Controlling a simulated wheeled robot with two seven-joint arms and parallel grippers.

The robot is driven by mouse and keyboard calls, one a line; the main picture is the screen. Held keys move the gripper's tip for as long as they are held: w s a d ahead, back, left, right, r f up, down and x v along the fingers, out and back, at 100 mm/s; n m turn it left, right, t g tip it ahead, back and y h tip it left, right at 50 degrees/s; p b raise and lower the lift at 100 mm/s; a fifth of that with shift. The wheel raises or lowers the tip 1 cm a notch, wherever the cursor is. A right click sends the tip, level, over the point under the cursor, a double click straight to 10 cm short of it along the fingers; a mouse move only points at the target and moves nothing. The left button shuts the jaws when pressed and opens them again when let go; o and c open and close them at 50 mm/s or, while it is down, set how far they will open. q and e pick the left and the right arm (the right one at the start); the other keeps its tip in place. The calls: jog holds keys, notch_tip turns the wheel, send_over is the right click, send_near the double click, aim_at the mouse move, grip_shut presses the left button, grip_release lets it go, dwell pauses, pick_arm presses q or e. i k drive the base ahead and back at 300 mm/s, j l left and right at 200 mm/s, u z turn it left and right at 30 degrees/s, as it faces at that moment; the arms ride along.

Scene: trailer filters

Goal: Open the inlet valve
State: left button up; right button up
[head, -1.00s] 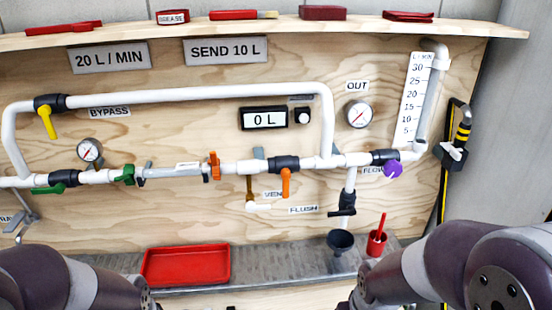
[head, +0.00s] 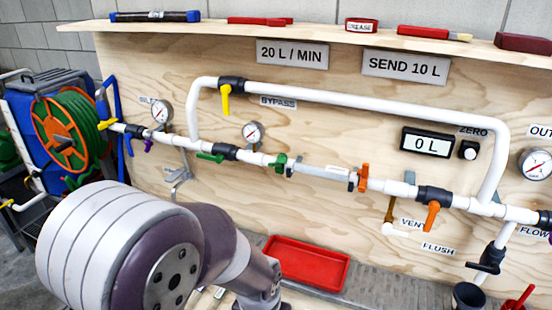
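No label reading "inlet" is legible, so I cannot tell for sure which valve is the inlet valve. On the white main pipe, a black valve body (head: 225,152) has a green lever (head: 210,157) pointing left, roughly along the pipe. Further left, near the hose reel, a blue lever (head: 128,145) hangs down and a small purple handle (head: 148,145) sits below the pipe. A yellow lever (head: 225,98) hangs down across the bypass pipe. My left arm fills the lower left, apart from these handles in the picture; its gripper is not visible. My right gripper is out of view.
A hose reel (head: 65,135) with green hose stands at the left. Gauges (head: 253,132) and orange handles (head: 432,215) sit along the pipework. A red tray (head: 305,265) lies on the bench below. A shelf (head: 330,33) with tools runs above.

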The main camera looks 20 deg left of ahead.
aim_at(129, 147)
jog(key=j+u, duration=0.1)
jog(key=u, duration=0.65)
jog(key=i+j+u, duration=0.1)
jog(key=u, duration=0.3)
jog(key=j+u, duration=0.1)
jog(key=u, duration=0.3)
jog(key=i+j, duration=0.25)
jog(key=i, duration=0.2)
jog(key=i+j, duration=0.4)
jog(key=j, duration=0.25)
jog(key=i+j, duration=0.1)
jog(key=j, duration=0.25)
jog(key=i+j+u, duration=0.1)
jog(key=j, duration=0.2)
jog(key=i+j, duration=0.15)
jog(key=j, duration=0.2)
jog(key=i+j, duration=0.1)
jog(key=j, duration=0.2)
jog(key=j+u, duration=0.05)
